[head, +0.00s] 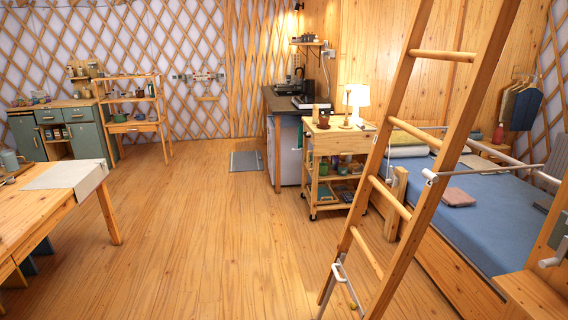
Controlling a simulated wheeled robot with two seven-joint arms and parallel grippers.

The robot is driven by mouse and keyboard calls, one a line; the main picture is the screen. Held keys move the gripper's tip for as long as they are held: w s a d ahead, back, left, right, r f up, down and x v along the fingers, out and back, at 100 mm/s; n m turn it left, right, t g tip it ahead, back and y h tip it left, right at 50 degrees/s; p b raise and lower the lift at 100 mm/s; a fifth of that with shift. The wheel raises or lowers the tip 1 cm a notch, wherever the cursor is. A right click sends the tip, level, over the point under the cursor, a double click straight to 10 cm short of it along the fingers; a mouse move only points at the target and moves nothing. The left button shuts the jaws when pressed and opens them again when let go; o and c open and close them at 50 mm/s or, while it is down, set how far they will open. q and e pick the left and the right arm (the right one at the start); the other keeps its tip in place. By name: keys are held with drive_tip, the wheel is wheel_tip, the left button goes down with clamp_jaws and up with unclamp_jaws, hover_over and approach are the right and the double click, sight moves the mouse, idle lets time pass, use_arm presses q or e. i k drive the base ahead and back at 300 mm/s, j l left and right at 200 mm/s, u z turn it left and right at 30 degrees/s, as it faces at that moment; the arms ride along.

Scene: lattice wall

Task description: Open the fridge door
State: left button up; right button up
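A pale grey-white box (290,158), which looks like the fridge, stands under a dark-topped counter (283,103) right of the middle in the head view. It is partly hidden by a wooden post and by the wooden cart to its right. Its front is seen too obliquely to make out a handle or tell whether the door is ajar. Neither of my grippers is in view.
A wooden cart (333,143) with a lit lamp (357,98) stands beside the counter. A wooden ladder (432,158) crosses the near right, before a blue bed (480,215). A table (40,215) is at left. The middle floor (200,220) is clear.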

sight(273, 149)
drive_tip(key=i+j+u, duration=0.1)
drive_tip(key=i+u, duration=0.35)
drive_tip(key=i, duration=4.1)
drive_tip(key=i+j+z, duration=0.1)
drive_tip(key=i, duration=0.8)
drive_tip(key=i+j+z, duration=0.2)
drive_tip(key=i, duration=0.25)
drive_tip(key=i+z, duration=0.25)
drive_tip(key=i, duration=0.25)
drive_tip(key=j, duration=0.1)
